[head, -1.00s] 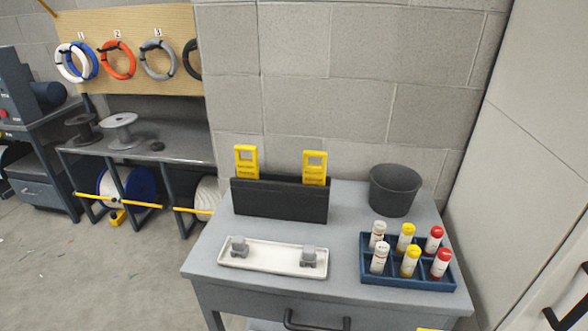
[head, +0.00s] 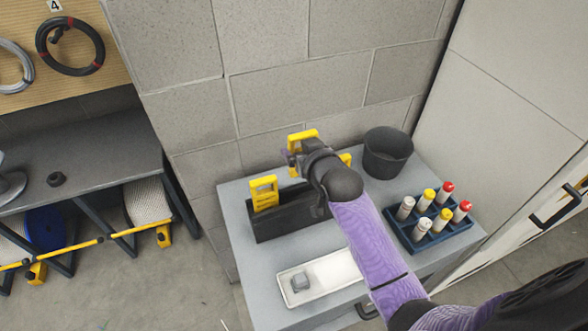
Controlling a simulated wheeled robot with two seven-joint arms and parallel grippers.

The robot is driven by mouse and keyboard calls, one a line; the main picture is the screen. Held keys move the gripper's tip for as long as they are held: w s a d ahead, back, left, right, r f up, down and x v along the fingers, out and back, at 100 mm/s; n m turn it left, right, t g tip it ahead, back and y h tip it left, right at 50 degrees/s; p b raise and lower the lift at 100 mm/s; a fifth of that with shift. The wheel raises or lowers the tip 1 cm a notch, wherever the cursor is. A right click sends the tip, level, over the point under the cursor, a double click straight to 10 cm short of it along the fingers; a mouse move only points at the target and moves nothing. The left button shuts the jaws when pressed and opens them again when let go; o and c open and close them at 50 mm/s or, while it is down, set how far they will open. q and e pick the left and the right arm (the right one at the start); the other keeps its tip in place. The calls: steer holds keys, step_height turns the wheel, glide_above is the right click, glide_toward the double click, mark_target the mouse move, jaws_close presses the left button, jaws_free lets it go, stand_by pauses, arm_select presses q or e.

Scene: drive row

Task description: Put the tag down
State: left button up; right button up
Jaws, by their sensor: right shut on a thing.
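My right gripper (head: 293,156) is shut on a yellow tag (head: 302,136) and holds it above and behind the black holder (head: 283,222). The tag's lower part is hidden by the gripper. Another yellow tag (head: 264,190) stands upright in the holder's left end. A bit of a further yellow tag (head: 345,159) shows behind my wrist, toward the holder's right end. My right forearm hides the right part of the holder. My left gripper is out of view.
The grey table (head: 236,214) also bears a dark bucket (head: 387,155) at the back, a blue rack (head: 436,236) with several capped bottles, and a white tray (head: 335,268) with a grey piece (head: 300,282). My forearm crosses over the tray's right end. A block wall stands close behind.

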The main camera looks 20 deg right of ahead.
step_height(320, 180, down, 10)
steer(key=b, duration=0.3)
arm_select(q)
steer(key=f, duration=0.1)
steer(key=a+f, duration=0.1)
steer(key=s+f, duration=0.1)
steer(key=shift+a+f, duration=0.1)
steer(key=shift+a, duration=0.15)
arm_select(e)
steer(key=shift+s+r, duration=0.1)
steer(key=shift+r, duration=0.05)
steer(key=o, duration=1)
steer(key=shift+r, duration=0.1)
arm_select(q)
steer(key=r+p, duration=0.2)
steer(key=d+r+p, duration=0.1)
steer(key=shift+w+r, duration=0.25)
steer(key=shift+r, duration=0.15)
arm_select(e)
steer(key=v, duration=1.2)
